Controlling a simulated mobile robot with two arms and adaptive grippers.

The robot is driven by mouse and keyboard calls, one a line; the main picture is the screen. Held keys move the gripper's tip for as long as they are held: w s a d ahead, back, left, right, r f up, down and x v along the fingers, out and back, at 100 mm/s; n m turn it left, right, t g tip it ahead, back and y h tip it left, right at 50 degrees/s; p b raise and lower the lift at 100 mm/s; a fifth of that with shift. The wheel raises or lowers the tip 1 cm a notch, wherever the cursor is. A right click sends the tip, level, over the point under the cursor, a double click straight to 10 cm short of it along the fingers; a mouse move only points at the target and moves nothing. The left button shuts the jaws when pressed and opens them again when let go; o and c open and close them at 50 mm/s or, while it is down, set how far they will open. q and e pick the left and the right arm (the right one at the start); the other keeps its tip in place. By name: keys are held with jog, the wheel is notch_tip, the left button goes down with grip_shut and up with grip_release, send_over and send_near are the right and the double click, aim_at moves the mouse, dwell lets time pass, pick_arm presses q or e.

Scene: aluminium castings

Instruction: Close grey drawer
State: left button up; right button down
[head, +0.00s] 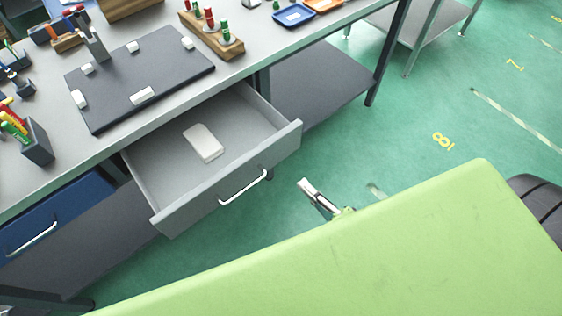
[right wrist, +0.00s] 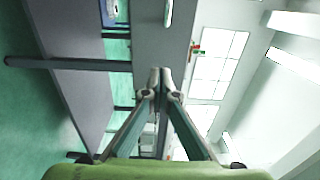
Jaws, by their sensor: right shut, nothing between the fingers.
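The grey drawer (head: 165,217) is pulled out from under the workbench. Its front carries a pale bar handle (head: 243,187). A white block with rounded edges (head: 203,143) lies inside on the drawer floor. My right gripper (head: 305,186) is to the right of the drawer front, apart from it, with clear floor between them. In the right wrist view its two fingers (right wrist: 161,78) meet at the tips and are empty. Ahead of them is a grey panel with a pale handle (right wrist: 168,12), which looks like the drawer front. My left gripper is not in view.
A blue drawer (head: 58,212) sits to the left under the bench. The benchtop (head: 150,118) holds a dark board with white blocks (head: 140,75), a wooden holder (head: 212,36) and a pen cup (head: 37,143). A lower shelf and dark table leg (head: 386,55) stand right of the drawer. Green floor is free further right.

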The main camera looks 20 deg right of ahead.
aim_at(274, 156)
jog(key=p+x, duration=0.1)
jog(key=x, duration=0.8)
jog(key=shift+w+a, duration=0.1)
jog(key=shift+w, duration=0.2)
jog(key=shift+w+a, duration=0.15)
jog(key=shift+w, duration=0.25)
